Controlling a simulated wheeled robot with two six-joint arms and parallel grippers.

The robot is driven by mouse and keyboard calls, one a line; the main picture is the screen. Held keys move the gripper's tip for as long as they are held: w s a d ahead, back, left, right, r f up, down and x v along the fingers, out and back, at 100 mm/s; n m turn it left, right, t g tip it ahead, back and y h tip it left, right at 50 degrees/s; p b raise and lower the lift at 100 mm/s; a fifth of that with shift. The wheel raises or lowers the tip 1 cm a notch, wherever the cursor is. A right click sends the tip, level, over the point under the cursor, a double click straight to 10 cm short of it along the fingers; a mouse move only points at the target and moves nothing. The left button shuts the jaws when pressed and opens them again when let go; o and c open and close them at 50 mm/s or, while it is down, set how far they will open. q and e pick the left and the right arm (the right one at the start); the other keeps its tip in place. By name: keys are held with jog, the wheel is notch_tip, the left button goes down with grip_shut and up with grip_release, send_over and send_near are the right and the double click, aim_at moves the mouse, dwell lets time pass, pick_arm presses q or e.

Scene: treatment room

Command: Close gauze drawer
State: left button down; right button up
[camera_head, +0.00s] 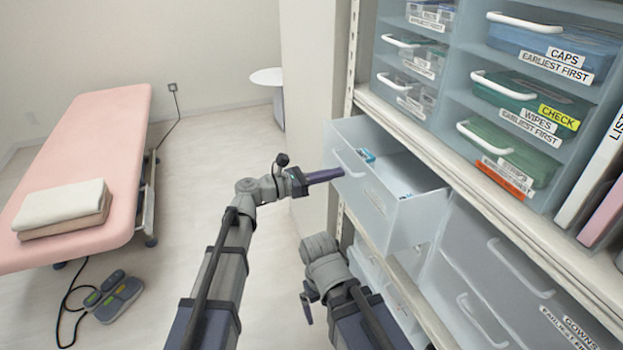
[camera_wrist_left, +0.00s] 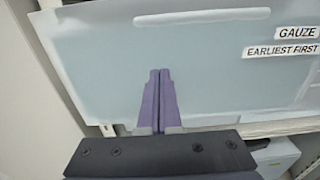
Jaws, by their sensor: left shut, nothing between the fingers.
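The gauze drawer (camera_head: 372,200) is pulled out from the shelf unit, with some small blue-and-white packs visible inside. Its front panel, with a pale bar handle (camera_head: 346,163) and a GAUZE label, fills much of the left wrist view (camera_wrist_left: 230,75). My left gripper (camera_head: 341,173) is shut and empty. Its purple fingertips (camera_wrist_left: 160,73) point at the drawer front, below the handle; whether they touch it I cannot tell. My right arm is folded low beside the shelf, and the state of its gripper (camera_head: 307,316) is unclear.
Above the drawer, a shelf board (camera_head: 465,170) carries clear drawer units with caps and wipes (camera_head: 530,125). A gowns drawer (camera_head: 500,290) lies lower right. A pink treatment bed (camera_head: 95,150) with folded towels (camera_head: 62,205) stands left. Floor between bed and shelf is mostly open.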

pick_arm(q)
jog(key=x, duration=1.3)
jog(key=shift+w+d, duration=0.1)
jog(key=shift+d, duration=0.3)
jog(key=shift+w+d, duration=0.1)
jog(key=shift+w, duration=0.05)
jog(key=shift+r, duration=0.1)
